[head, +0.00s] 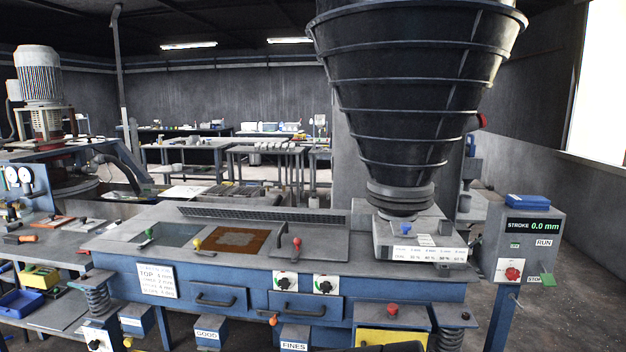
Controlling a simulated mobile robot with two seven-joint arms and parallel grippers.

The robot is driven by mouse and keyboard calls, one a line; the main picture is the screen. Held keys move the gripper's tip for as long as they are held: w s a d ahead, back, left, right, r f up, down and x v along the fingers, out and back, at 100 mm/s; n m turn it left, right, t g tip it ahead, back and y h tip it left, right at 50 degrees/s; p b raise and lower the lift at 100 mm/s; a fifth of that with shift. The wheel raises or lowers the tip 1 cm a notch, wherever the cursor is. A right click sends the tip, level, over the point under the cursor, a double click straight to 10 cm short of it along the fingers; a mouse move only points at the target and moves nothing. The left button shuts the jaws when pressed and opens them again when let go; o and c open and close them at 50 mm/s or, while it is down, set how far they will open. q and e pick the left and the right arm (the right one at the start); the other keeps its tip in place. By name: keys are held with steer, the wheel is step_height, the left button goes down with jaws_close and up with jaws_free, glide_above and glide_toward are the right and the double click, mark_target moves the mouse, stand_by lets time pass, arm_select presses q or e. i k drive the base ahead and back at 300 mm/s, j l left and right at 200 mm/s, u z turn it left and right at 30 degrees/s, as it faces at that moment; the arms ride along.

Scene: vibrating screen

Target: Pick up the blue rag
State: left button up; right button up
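A folded blue cloth, which looks like the blue rag (528,201), lies flat on top of the grey control box (518,262) at the right. The box has a display reading "STROKE 0.0 mm", a red knob and a green switch, and stands on a blue post. Nothing covers the rag in the head view. Neither of my grippers can be made out in this view.
The blue vibrating screen (250,277) fills the middle, with a large black hopper (415,85) above its right end. A bench at the left holds tools, a yellow box (39,277) and a blue tray (20,303). Open floor (575,290) lies right of the control box.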

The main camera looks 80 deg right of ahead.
mark_target(539, 202)
steer(key=z, duration=3.2)
steer(key=i+z, duration=0.5)
steer(key=z, duration=0.2)
